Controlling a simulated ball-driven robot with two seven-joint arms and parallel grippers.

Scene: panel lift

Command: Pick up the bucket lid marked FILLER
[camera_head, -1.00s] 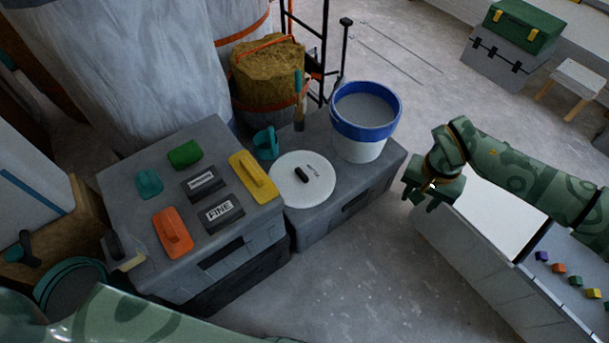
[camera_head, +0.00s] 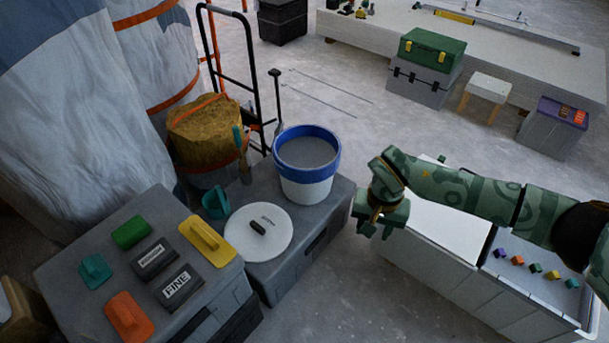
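The bucket lid (camera_head: 278,241) is a round white disc with a small black handle in its middle. It lies flat on a grey box (camera_head: 335,208), in front of a blue-rimmed white bucket (camera_head: 306,183) filled with grey material. Dark lettering shows near the lid's back edge, too small to read. My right gripper (camera_head: 375,226) is in the air to the right of the lid and bucket, apart from both. Its fingers point down and look parted, with nothing between them. My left gripper is out of the picture.
A grey box (camera_head: 70,255) at left bears sanding blocks and coloured floats. A teal mug-like holder (camera_head: 216,203) stands behind the lid. A white-topped bench (camera_head: 440,236) with small coloured cubes stands at right. Open floor (camera_head: 345,300) lies between.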

